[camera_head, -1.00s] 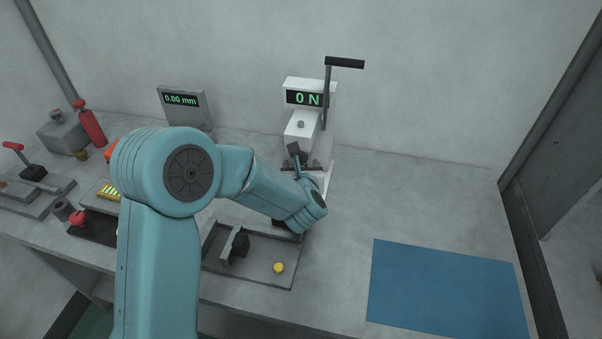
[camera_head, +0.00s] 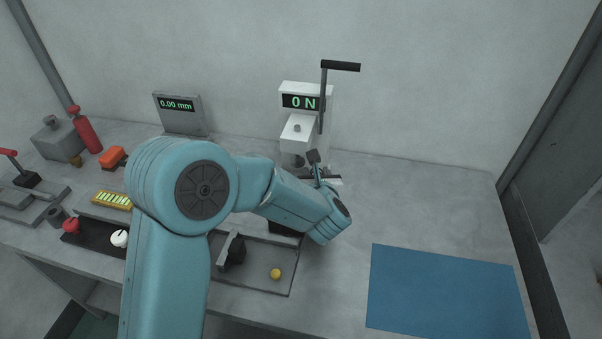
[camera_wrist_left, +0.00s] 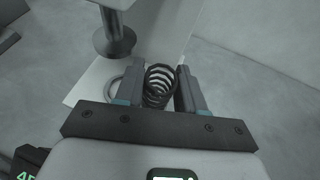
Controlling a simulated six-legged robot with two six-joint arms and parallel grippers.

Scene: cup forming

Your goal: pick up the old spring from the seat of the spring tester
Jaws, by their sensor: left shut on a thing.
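The spring tester (camera_head: 308,97) stands against the wall, with a "0 N" display and a black-handled lever. In the left wrist view its round plunger (camera_wrist_left: 115,40) hangs over the white base. The dark coiled old spring (camera_wrist_left: 158,86) is between the two fingers of my left gripper (camera_wrist_left: 159,92), which is shut on it. A pale ring, seemingly the tester's seat (camera_wrist_left: 113,87), shows beside the spring, partly hidden by the left finger. In the head view my left gripper (camera_head: 318,176) is in front of the tester base, and the spring cannot be made out there. My right gripper is out of view.
A grey tray (camera_head: 262,284) with a dark block and a yellow knob lies below my arm. A blue mat (camera_head: 440,292) lies at the right. A "0.00 mm" display (camera_head: 180,112) and a red bottle (camera_head: 86,130) stand at the left. The bench right of the tester is clear.

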